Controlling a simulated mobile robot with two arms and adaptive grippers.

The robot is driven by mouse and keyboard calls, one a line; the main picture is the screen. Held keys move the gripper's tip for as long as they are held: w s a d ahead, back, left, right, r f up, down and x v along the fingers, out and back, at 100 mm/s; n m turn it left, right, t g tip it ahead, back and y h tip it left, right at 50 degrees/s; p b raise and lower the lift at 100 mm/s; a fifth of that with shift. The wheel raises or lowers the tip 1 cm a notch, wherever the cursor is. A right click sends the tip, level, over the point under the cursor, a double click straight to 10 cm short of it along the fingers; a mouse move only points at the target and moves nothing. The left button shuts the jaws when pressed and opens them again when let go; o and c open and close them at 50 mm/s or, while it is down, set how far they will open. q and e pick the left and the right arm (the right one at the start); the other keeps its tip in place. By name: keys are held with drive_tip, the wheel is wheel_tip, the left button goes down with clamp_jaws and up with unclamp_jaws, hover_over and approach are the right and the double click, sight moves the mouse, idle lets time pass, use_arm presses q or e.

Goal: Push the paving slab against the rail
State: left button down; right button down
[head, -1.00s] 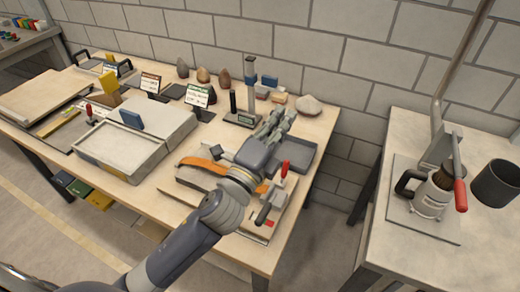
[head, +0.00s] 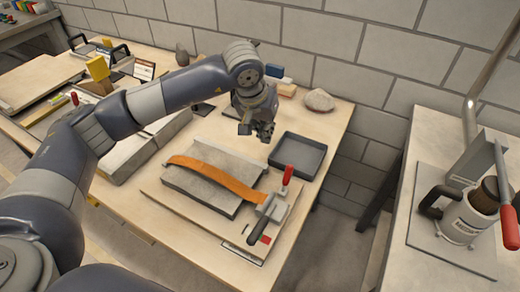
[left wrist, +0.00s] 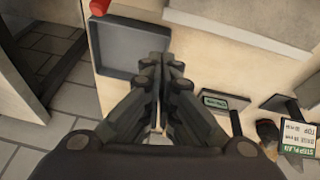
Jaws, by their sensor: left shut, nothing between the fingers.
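A grey paving slab (head: 205,190) lies flat on a thin pale board (head: 175,208) near the table's front edge. An orange strap (head: 217,172) runs across its top to a clamp (head: 270,208) with a red handle (head: 288,174) at the right. I cannot pick out the rail with certainty. My left gripper (head: 256,132) points down above the table, behind the slab and apart from it. It is shut and empty. Its shut fingers also show in the left wrist view (left wrist: 162,62). My right gripper is not in view.
A dark grey tray (head: 298,157) stands right of my left gripper; it shows in the left wrist view too (left wrist: 130,62). A pale stone (head: 318,100) lies near the block wall. A second table (head: 405,215) at the right holds a lidded pot (head: 465,220). A gap separates the tables.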

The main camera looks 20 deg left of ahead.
use_arm(q)
drive_tip(key=shift+y, duration=0.6)
drive_tip(key=w+f, duration=0.1)
drive_tip(key=f, duration=0.2)
drive_tip(key=w+a+f+p, duration=0.1)
drive_tip(key=f, duration=0.2)
drive_tip(key=w+a+f+p, duration=0.1)
drive_tip(key=f, duration=0.2)
drive_tip(key=shift+w+a, duration=0.2)
drive_tip(key=shift+w, duration=0.2)
drive_tip(key=s+p, duration=0.1)
drive_tip(key=s, duration=0.2)
drive_tip(key=shift+s+r+p, duration=0.2)
drive_tip(key=shift+s+p, duration=0.15)
drive_tip(key=shift+s, duration=0.15)
drive_tip(key=shift+f, duration=0.1)
